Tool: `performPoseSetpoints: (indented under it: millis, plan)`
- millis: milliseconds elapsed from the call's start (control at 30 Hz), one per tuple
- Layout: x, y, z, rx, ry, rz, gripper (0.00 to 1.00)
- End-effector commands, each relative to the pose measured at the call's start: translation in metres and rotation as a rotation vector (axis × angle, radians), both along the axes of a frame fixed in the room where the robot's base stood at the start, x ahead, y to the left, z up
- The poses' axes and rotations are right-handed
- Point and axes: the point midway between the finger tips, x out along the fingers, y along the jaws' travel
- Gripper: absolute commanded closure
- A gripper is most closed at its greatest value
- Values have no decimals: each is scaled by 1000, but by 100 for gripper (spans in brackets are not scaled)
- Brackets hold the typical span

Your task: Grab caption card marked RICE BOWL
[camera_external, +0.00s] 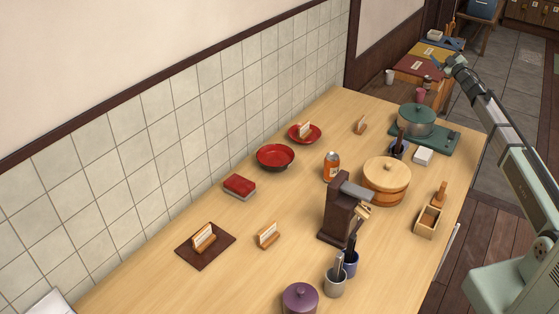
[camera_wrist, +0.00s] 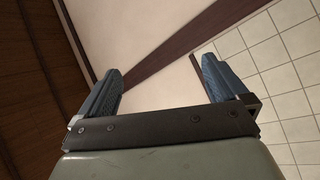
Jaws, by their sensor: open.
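Several caption cards in wooden holders stand on the table in the external view. One card (camera_external: 204,237) is on a dark mat at the front left, and another card (camera_external: 267,235) stands to its right. A third card (camera_external: 305,130) stands on a red plate. A fourth card (camera_external: 361,124) stands near the far wall side. Their lettering is too small to read, so I cannot tell which says RICE BOWL. My gripper (camera_wrist: 162,68) is open and empty in the wrist view, facing the wall. In the external view it is high at the upper right, far from the cards.
A brown machine (camera_external: 339,212) rises near utensil cups. The front-left tabletop has clear room.

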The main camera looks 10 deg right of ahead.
Motion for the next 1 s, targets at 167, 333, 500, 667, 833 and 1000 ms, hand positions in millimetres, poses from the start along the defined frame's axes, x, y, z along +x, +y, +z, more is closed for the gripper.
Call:
performPoseSetpoints:
  millis: [167,333,500,667,833,1000]
  plan:
    - [10,82,1,109,64,17,0]
    - [11,157,-4,215,145,31,0]
    - [4,233,-11,314,239,45,0]
    - [-12,305,-22,395,340,58,0]
    - [-39,382,-34,468,458,71,0]
    - [-77,458,-47,527,587,82,0]
